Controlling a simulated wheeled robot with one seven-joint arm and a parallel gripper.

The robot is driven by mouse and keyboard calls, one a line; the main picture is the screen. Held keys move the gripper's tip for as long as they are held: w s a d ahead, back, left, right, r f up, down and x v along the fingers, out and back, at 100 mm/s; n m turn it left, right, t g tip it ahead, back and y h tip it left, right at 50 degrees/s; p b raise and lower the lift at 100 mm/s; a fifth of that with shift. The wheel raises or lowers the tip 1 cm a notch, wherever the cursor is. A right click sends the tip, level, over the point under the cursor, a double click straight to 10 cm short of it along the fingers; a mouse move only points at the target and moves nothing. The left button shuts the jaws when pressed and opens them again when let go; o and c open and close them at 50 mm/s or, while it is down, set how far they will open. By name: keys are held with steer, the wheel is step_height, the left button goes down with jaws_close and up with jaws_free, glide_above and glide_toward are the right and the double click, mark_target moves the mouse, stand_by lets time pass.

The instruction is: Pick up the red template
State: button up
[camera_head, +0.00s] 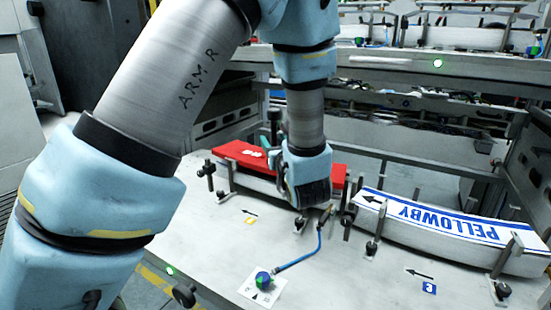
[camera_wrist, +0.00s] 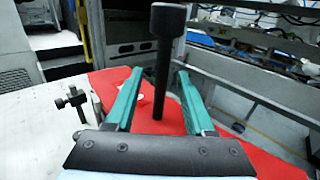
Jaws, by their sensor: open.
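The red template (camera_head: 236,152) is a flat red piece on top of a pale stack in the left magazine bay, with small white marks on it. My gripper (camera_head: 272,153) is over its middle and hides part of it. In the wrist view, the red surface (camera_wrist: 255,150) spreads below and beyond my gripper (camera_wrist: 160,74). The two green fingers are apart. An upright black post with a round knob (camera_wrist: 168,20) stands between them in the picture, over the red. I cannot tell whether the fingers touch it.
Right of the red piece lies a white and blue PELLOWBY label stack (camera_head: 430,217) between metal posts. A blue cable with a green-blue plug (camera_head: 263,279) lies in front. A clamp post (camera_wrist: 72,103) stands left of the red. Metal rails run behind.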

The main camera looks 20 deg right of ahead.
steer(key=w, duration=0.2)
steer(key=w+p, duration=0.1)
steer(key=w, duration=0.1)
steer(key=shift+w+d+r, duration=0.1)
steer(key=shift+d+r, duration=0.05)
steer(key=shift+d, duration=0.2)
steer(key=shift+c, duration=0.2)
jaws_close()
stand_by(0.8)
